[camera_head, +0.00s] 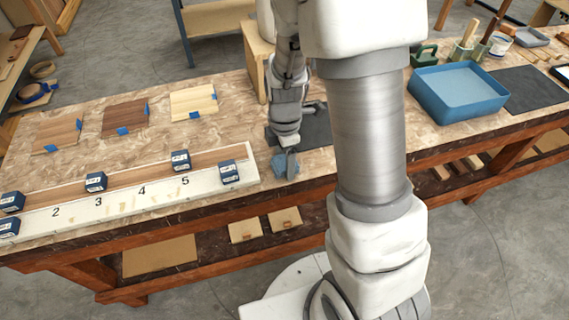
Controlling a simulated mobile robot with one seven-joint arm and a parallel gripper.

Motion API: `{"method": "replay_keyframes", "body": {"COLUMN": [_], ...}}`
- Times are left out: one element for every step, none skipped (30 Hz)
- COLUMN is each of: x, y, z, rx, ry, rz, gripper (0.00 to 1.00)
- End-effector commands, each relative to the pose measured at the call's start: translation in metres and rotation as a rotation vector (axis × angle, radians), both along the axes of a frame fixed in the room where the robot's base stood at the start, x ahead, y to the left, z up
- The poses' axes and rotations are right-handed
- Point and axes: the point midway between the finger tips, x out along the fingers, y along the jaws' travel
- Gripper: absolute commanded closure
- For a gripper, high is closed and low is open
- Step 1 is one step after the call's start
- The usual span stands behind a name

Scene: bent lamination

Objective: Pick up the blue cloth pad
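The blue cloth pad (279,166) lies near the front edge of the workbench, right of the white numbered board. My gripper (291,163) points down at the pad, and its tip overlaps the pad in the picture. The gripper covers part of the pad. The fingers are small and dark here, so I cannot tell whether they are open or closed on the cloth. The pad appears to be at bench level.
The white numbered board (130,201) with blue blocks (96,182) lies left of the pad. Wood samples (126,117) lie behind it. A blue tray (457,92) and dark mat (528,88) are at right. My arm hides the bench's middle.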

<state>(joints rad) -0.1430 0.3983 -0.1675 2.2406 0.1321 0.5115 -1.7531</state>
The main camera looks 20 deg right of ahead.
Motion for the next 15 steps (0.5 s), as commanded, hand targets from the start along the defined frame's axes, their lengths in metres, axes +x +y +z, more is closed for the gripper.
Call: {"method": "replay_keyframes", "body": {"x": [0.0,0.0,0.0,0.0,0.0,0.0,0.0,0.0,0.0,0.0001,0.0001,0.0001,0.0001,0.0001,0.0001], "y": [0.0,0.0,0.0,0.0,0.0,0.0,0.0,0.0,0.0,0.0,0.0,0.0,0.0,0.0,0.0], "z": [0.0001,0.0001,0.0002,0.0002,0.0002,0.0002,0.0002,0.0002,0.0002,0.0003,0.0003,0.0003,0.0003,0.0003,0.0003], "rx": [0.0,0.0,0.0,0.0,0.0,0.0,0.0,0.0,0.0,0.0,0.0,0.0,0.0,0.0,0.0], "ry": [0.0,0.0,0.0,0.0,0.0,0.0,0.0,0.0,0.0,0.0,0.0,0.0,0.0,0.0,0.0], "rz": [0.0,0.0,0.0,0.0,0.0,0.0,0.0,0.0,0.0,0.0,0.0,0.0,0.0,0.0,0.0], "gripper": [0.32,0.38,0.45,0.5,0.56,0.63,0.68,0.74,0.81,0.84,0.84,0.84,0.84,0.84,0.84]}}
